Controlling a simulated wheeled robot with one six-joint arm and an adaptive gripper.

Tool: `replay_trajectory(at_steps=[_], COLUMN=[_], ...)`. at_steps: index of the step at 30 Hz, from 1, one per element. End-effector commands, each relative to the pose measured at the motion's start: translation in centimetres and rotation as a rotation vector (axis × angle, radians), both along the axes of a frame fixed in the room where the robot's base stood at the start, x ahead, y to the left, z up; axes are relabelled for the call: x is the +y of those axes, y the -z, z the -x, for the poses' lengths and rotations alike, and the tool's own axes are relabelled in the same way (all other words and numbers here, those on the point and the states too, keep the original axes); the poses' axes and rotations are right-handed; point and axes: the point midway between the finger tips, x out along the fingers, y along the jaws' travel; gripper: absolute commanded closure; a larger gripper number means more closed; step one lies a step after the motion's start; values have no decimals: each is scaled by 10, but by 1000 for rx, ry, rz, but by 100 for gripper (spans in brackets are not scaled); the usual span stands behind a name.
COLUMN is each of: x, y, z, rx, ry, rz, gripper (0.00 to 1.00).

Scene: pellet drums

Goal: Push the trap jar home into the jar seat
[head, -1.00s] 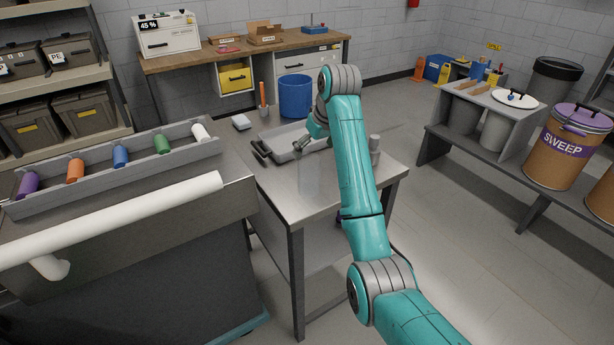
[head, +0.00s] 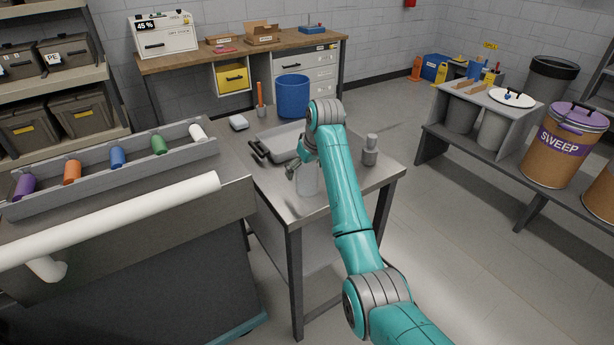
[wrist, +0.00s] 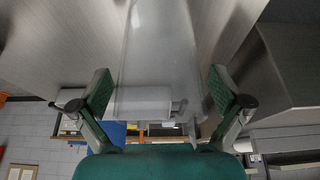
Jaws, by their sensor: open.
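The trap jar seems to be the clear cylinder (head: 307,181) on the steel table, partly behind my arm in the head view. In the wrist view the clear jar (wrist: 160,55) lies between my two fingers, with space visible on both sides. My gripper (wrist: 160,92) is open around it. In the head view my gripper (head: 296,167) is low over the table at the jar's upper end and partly hidden by my arm. I cannot make out the jar seat for certain in either view.
The steel table (head: 285,205) also holds a grey tray (head: 275,140), a blue bin (head: 293,96) and a small grey metal canister (head: 370,152) right of my arm. A rack of coloured rolls (head: 115,165) stands left. The table's front right corner is clear.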

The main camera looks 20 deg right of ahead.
Motion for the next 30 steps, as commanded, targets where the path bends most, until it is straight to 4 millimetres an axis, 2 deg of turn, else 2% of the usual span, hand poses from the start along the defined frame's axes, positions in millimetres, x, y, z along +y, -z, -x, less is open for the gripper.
replay_trajectory(at_steps=[2,9,12,20,23,30], x=[0,0,0,0,0,0], y=[0,0,-1,-4,-14,-59], z=[0,0,0,0,-1,-1], rx=[0,0,-1,-1,-4,-5], ry=[0,0,0,0,-1,0], rz=[0,0,0,0,0,-1], gripper=[0,60,80,80,80,80])
